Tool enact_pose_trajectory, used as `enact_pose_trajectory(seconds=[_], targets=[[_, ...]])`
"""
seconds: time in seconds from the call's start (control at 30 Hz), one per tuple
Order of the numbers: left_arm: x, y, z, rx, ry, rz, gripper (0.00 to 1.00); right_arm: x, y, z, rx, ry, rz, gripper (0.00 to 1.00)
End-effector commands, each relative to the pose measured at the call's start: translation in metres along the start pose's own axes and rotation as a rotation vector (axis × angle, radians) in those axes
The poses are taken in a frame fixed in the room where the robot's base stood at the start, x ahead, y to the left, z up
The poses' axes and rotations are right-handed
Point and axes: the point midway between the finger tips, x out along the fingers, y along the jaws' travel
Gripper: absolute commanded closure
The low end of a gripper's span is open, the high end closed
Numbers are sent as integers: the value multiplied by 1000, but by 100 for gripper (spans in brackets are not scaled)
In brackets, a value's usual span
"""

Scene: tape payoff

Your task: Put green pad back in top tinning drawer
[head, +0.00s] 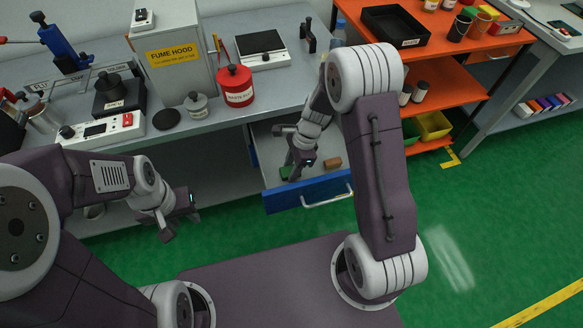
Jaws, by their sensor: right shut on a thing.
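The open drawer (312,193) has a blue front and a silver handle, and is pulled out below the grey bench. The green pad (285,172) shows as a small green patch at the drawer's left, right at the fingertips of my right gripper (299,171). My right gripper reaches down into the drawer area and is shut on the pad, hiding part of it. I cannot tell whether the pad touches the drawer floor. My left gripper (183,215) is open and empty, left of the drawer and in front of the bench.
A brown block (332,163) lies in the drawer to the right of my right gripper. On the bench above stand a red can (233,87), a grey weight (196,104) and the fume hood (170,55). An orange shelf (440,85) stands at the right. Green floor is clear in front.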

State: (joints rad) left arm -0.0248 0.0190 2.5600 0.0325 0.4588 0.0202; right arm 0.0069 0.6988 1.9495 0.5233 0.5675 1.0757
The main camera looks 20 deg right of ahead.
Motion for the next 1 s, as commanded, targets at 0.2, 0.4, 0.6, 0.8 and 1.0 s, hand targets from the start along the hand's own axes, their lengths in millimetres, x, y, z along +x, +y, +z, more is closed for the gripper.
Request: enact_pose_trajectory(seconds=[0.2, 0.4, 0.6, 0.8, 1.0], targets=[[1, 0, 0, 0, 0, 0, 64, 3, 0, -1, 0, 0, 0, 41], [1, 0, 0, 0, 0, 0, 64, 2, 0, -1, 0, 0, 0, 41], [-12, 0, -1, 0, 0, 0, 64, -31, -1, 1, 0, 0, -3, 41], [-26, 0, -3, 0, 0, 0, 64, -84, -1, 1, 0, 0, -5, 41], [-32, 1, -3, 0, 0, 0, 64, -115, 0, 0, 0, 0, -1, 41]])
